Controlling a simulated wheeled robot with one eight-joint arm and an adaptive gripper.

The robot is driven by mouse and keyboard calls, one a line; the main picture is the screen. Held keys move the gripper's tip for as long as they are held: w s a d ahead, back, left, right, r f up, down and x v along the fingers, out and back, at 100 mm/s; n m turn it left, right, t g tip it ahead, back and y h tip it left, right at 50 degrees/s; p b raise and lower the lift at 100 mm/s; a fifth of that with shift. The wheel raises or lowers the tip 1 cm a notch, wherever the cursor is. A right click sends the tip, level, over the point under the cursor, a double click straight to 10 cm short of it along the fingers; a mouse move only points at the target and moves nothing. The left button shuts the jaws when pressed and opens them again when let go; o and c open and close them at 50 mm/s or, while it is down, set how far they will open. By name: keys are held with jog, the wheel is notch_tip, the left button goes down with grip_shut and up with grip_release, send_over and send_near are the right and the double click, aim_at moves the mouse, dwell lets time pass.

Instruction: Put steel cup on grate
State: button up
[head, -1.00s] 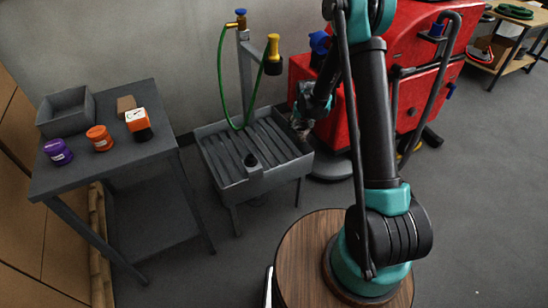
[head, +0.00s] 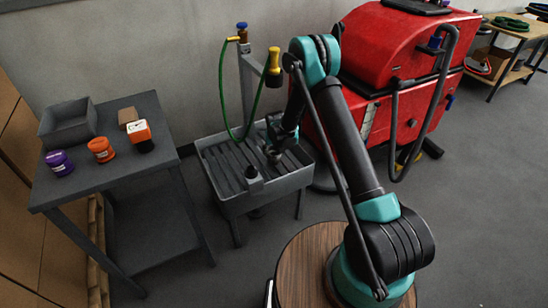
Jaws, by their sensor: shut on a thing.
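The grate (head: 230,180) is the slatted grey floor of a raised metal basin left of the picture's middle. My gripper (head: 273,152) is over the right part of this grate, pointing down. It is shut on a small greyish thing, apparently the steel cup, which is mostly hidden by the dark fingers. I cannot tell whether the cup touches the slats or hangs just above them.
A green hose (head: 225,95) and a yellow-topped nozzle (head: 273,62) hang on the post behind the basin. A red machine (head: 400,60) stands at the right. The left table (head: 110,180) holds a grey bin (head: 68,124) and several small containers.

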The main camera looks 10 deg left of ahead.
jog(key=shift+f, duration=1.6)
jog(key=shift+f, duration=0.15)
jog(key=o, duration=1.1)
jog(key=shift+o, duration=0.2)
